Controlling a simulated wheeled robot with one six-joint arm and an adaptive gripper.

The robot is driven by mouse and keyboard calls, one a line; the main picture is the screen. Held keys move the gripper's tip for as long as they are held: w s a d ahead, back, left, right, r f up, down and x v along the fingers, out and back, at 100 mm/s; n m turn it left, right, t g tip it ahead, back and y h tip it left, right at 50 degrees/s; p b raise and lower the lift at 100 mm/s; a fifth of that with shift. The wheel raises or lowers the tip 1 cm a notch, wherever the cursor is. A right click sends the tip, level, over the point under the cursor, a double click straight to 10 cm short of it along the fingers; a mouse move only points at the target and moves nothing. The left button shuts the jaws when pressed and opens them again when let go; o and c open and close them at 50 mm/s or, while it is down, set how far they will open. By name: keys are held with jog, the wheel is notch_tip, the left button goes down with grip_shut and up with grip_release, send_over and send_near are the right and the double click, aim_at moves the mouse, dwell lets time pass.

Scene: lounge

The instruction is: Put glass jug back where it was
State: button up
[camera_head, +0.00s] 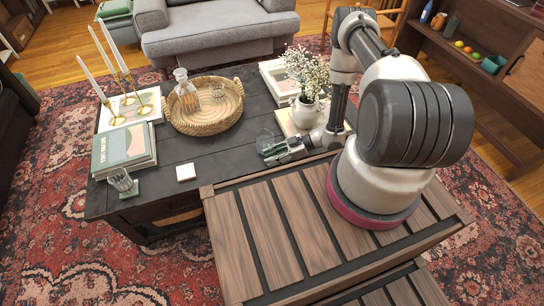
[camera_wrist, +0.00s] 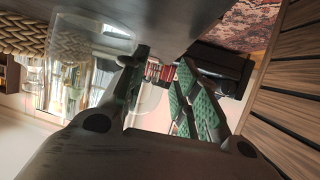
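The clear glass jug (camera_head: 264,138) stands on the dark coffee table (camera_head: 228,145), just beyond my gripper's tips. It is faint against the dark top. My gripper (camera_head: 272,154) is low over the table near its front edge, beside the jug. In the wrist view, the jug's clear wall (camera_wrist: 82,62) shows to the left of the fingers. The green-padded fingers of my gripper (camera_wrist: 162,85) are apart. A faint rounded clear outline, perhaps the jug's handle, shows between them; I cannot tell whether they touch it.
A wicker tray (camera_head: 207,129) holds a stoppered decanter (camera_head: 185,92) and a tumbler (camera_head: 217,91). A white flower vase (camera_head: 305,113) stands close to the jug's right. Books (camera_head: 124,149), a coaster (camera_head: 186,172), a glass (camera_head: 122,182) and candlesticks (camera_head: 116,120) occupy the left. The table's middle is clear.

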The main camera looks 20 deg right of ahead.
jog(key=v, duration=0.7)
jog(key=shift+d, duration=0.35)
